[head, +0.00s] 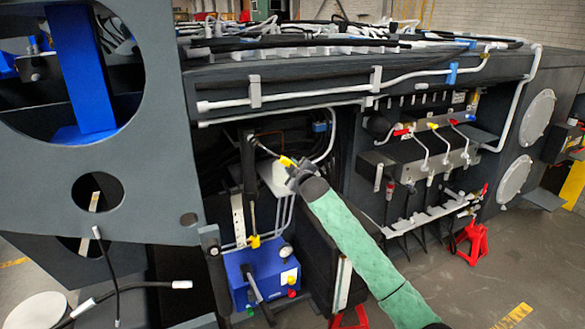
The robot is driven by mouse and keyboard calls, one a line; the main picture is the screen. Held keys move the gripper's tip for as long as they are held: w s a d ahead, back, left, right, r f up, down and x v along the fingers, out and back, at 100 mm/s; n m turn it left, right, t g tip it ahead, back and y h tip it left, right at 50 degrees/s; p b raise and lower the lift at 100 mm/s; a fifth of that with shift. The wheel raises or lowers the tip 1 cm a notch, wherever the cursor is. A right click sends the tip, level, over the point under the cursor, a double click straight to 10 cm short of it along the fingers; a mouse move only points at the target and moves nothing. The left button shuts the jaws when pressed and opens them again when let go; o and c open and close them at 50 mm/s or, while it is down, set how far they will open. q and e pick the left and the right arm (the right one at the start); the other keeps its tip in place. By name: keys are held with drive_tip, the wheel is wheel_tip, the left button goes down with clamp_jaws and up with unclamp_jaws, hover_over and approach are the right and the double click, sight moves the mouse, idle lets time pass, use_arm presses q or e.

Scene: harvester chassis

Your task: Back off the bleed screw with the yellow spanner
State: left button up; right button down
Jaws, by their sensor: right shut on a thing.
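My right gripper (293,169) reaches into the dark opening of the chassis, with its arm coming in from the lower right. It is shut on the yellow spanner (286,161), whose yellow part shows just beyond the fingers. A thin shaft runs from there up and left toward a dark upright cylinder (249,165). I cannot make out the bleed screw, nor whether the spanner touches anything. The fingertips are small and partly hidden by the wrist. My left gripper is not in view.
A blue unit (240,292) with a gauge (286,252) stands below the opening, with a yellow fitting (254,241) above it. A dark side plate (160,195) with round holes stands at left. A valve block (425,152) with hoses is at right, a red stand (471,240) below it.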

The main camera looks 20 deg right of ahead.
drive_tip(key=shift+w, duration=1.05)
idle(0.4)
drive_tip(key=shift+d+r+n, duration=0.8)
drive_tip(key=shift+r+n, duration=0.1)
drive_tip(key=shift+r, duration=0.3)
drive_tip(key=shift+r, duration=0.1)
drive_tip(key=shift+w+d+r+n, duration=0.1)
drive_tip(key=shift+d+r+n, duration=0.25)
drive_tip(key=shift+r+n, duration=0.3)
drive_tip(key=shift+d+r+n, duration=0.3)
drive_tip(key=shift+r+n, duration=0.25)
drive_tip(key=shift+r, duration=0.05)
drive_tip(key=shift+d+r+n+t, duration=0.15)
drive_tip(key=shift+r+n, duration=0.4)
drive_tip(key=shift+r, duration=0.2)
drive_tip(key=shift+d+r+n+t, duration=0.15)
drive_tip(key=shift+r+n, duration=0.4)
drive_tip(key=shift+r, duration=0.15)
